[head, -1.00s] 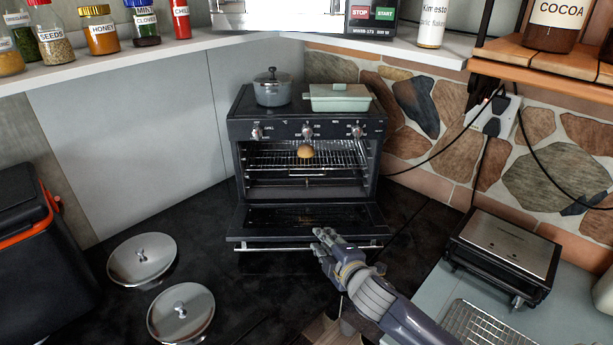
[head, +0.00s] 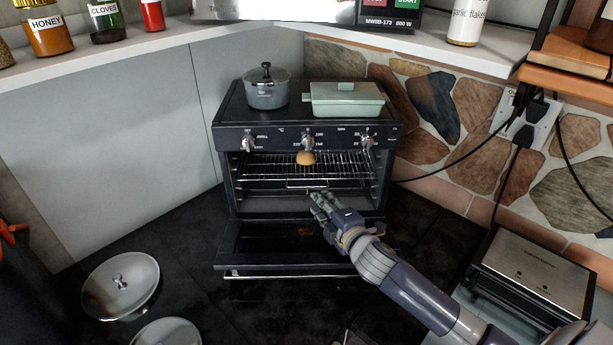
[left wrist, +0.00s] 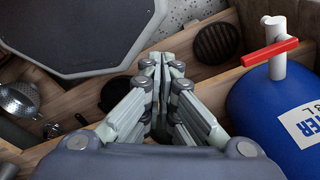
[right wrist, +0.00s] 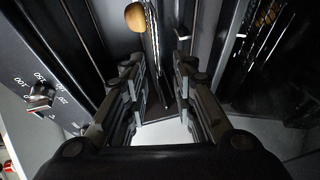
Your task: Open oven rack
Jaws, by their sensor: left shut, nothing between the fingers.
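The dark oven (head: 262,132) stands in the corner with its door (head: 260,245) folded down. Inside is the wire oven rack (head: 270,168), with a small brown bun (head: 306,158) on it. My right gripper (head: 318,200) is in front of the oven opening, above the lowered door and just below the rack's front edge. In the right wrist view its fingers (right wrist: 160,85) are apart, and the bun (right wrist: 135,17) is beyond them. I cannot tell whether they touch the rack. My left gripper (left wrist: 160,65) is shut and empty, away from the oven.
A grey pot (head: 267,92) and a pale green dish (head: 347,100) stand on the oven. Two metal lids, one here (head: 120,284), lie on the dark surface at left. A grill (head: 535,272) stands at right. A blue cylinder (left wrist: 270,115) is near my left gripper.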

